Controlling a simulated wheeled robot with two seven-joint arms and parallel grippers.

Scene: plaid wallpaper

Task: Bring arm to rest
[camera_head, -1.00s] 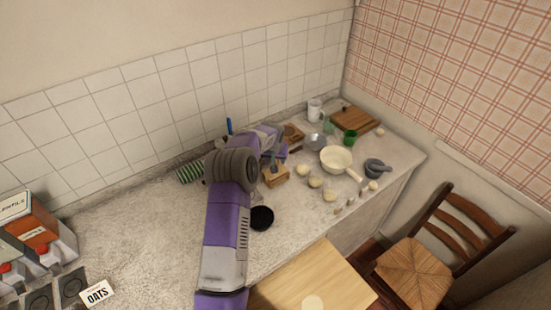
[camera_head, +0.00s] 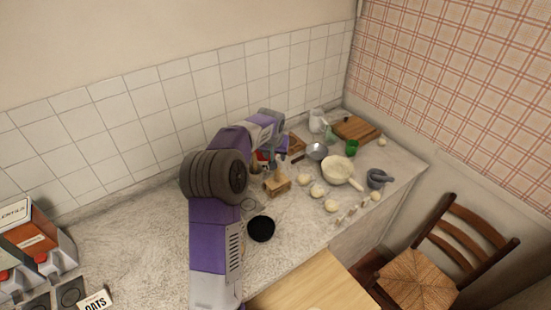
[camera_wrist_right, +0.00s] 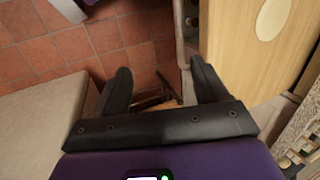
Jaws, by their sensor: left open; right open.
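My left arm, purple and grey, reaches from the bottom of the head view over the counter (camera_head: 130,240). My left gripper (camera_head: 281,158) is at its far end, pointing down near the wooden block holder (camera_head: 277,183); its fingers are small and partly hidden by the arm. I cannot see anything held in it. My right gripper (camera_wrist_right: 162,78) shows in the right wrist view, its two black fingers spread apart with nothing between them. It is above the red tiled floor (camera_wrist_right: 60,45), beside a pale wooden panel (camera_wrist_right: 235,50).
A cream pan (camera_head: 338,167), a metal strainer (camera_head: 317,151), a grey mortar (camera_head: 378,179), a green cup (camera_head: 352,147) and several pale round pieces crowd the counter's right part. A black bowl (camera_head: 261,229) is close to my left arm. A chair (camera_head: 420,280) stands right of the counter.

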